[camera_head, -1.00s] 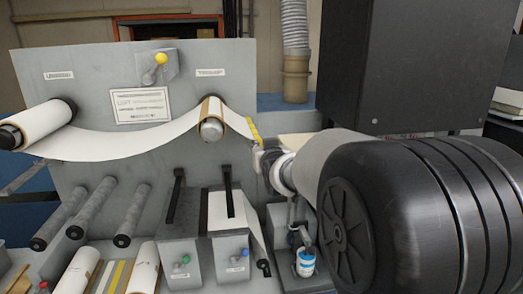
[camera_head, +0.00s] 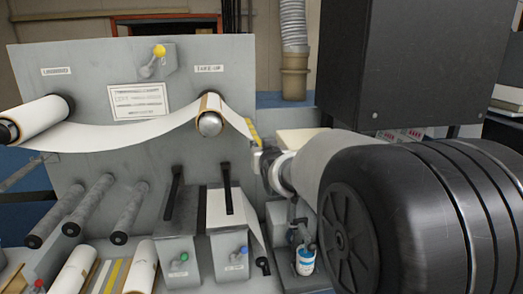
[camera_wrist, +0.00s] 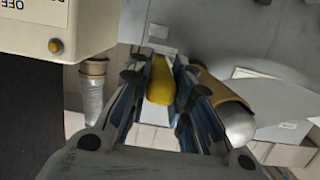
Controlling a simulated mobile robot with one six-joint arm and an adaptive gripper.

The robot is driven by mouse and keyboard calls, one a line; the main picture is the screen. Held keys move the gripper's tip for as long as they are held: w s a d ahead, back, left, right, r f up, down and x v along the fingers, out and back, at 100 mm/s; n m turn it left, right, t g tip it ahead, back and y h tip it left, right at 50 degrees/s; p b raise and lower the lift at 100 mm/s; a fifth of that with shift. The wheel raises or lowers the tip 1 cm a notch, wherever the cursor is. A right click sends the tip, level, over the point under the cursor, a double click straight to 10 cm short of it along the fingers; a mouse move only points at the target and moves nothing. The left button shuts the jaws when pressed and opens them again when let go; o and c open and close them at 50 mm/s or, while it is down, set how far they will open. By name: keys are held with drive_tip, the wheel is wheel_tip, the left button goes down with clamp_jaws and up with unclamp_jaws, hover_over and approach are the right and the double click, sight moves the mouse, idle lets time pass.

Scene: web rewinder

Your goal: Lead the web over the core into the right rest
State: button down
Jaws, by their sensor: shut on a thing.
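The white web (camera_head: 120,134) runs from the unwind roll (camera_head: 38,118) at left, sags, and passes over the brown core (camera_head: 207,104) on the take-up shaft. Beyond the core it slopes down right to a yellow end tab (camera_head: 252,130). My gripper (camera_head: 257,150) is just right of and below the core, partly hidden by my own arm. In the wrist view, my gripper (camera_wrist: 160,70) is shut on the yellow tab (camera_wrist: 161,82), and the core (camera_wrist: 224,90) is close at right, apart from the fingers. I cannot make out which part is the right rest.
Two grey boxes stand below the core, with a green button (camera_head: 184,257) and a blue button (camera_head: 243,250). Several grey rollers (camera_head: 92,203) project at lower left. A small blue-and-white container (camera_head: 305,262) stands below my arm. A dark cabinet (camera_head: 400,70) rises behind.

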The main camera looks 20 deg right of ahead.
drive_tip(key=c, duration=1.4)
unclamp_jaws()
drive_tip(key=shift+o, duration=0.2)
drive_tip(key=v, duration=1.2)
drive_tip(key=s+a+f+n+g+y+b, duration=0.1)
drive_tip(key=s+a+f+g, duration=0.4)
drive_tip(key=s+f, duration=0.7)
drive_tip(key=s+a+f+n+g+y+b, duration=0.2)
drive_tip(key=s+a+f+g+b, duration=0.3)
drive_tip(key=s, duration=1.2)
drive_tip(key=a+f+y+b, duration=0.1)
drive_tip(key=a+f, duration=0.3)
drive_tip(key=f, duration=0.3)
drive_tip(key=shift+g, duration=0.3)
drive_tip(key=shift+s, duration=0.1)
